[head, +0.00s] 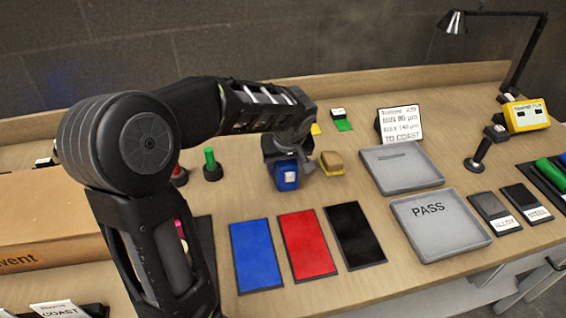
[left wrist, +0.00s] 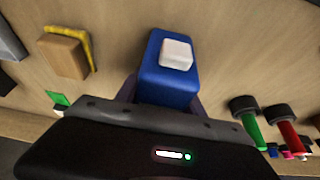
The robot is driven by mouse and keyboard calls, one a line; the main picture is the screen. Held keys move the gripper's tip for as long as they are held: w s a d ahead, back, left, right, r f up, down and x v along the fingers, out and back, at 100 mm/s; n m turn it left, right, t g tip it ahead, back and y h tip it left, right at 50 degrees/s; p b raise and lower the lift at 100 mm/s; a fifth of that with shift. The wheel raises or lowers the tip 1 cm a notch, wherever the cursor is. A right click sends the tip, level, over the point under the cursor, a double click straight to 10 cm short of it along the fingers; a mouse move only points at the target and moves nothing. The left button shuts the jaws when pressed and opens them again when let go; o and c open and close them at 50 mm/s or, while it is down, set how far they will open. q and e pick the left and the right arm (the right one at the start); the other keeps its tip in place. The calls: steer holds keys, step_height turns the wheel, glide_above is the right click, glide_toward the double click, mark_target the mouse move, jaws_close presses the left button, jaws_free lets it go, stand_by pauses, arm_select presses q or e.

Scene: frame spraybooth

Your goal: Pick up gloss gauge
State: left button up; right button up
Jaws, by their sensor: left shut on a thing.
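A blue box-shaped gauge (head: 287,177) with a white patch stands near the middle of the bench; it looks like the gloss gauge. In the left wrist view the blue gauge (left wrist: 167,82) shows a white raised block on its face. My left gripper (head: 283,156) comes at it from behind and above and is shut on it, with its fingers along the two sides. I cannot tell whether the gauge touches the bench. The right gripper is not in view.
A yellow-edged tan block (head: 331,162) sits close right of the gauge. Blue (head: 256,255), red (head: 307,245) and black (head: 355,235) panels lie in front. Green (head: 211,164) and red (head: 178,174) upright handles stand left. Grey trays (head: 440,250), one marked PASS, lie right.

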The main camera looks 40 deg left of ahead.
arm_select(q)
jaws_close()
steer(key=shift+r, duration=0.1)
step_height(320, 180, up, 10)
steer(key=shift+f, duration=0.1)
stand_by(0.5)
stand_by(0.4)
